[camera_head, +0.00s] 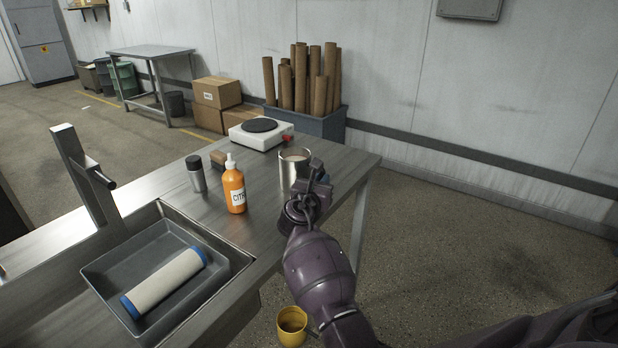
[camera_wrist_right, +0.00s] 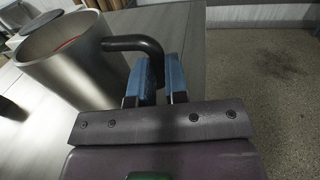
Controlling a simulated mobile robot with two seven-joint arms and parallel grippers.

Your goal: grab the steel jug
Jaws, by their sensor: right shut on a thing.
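The steel jug (camera_head: 292,172) stands on the metal table near its right edge. In the right wrist view the jug (camera_wrist_right: 78,68) is a shiny open cylinder with a dark handle (camera_wrist_right: 140,45) reaching toward my fingers. My right gripper (camera_head: 319,184) is at the jug's right side. In the wrist view its two blue fingers (camera_wrist_right: 160,80) are closed around the end of the handle. The gripper and wrist hide part of the jug in the head view. My left gripper is not in view.
An orange bottle (camera_head: 234,190), a dark-capped steel canister (camera_head: 196,176) and a brown block (camera_head: 218,158) stand left of the jug. A white hot plate (camera_head: 258,136) is behind it. A grey tray (camera_head: 105,275) with a roller (camera_head: 165,281) sits in the sink. Open floor lies right.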

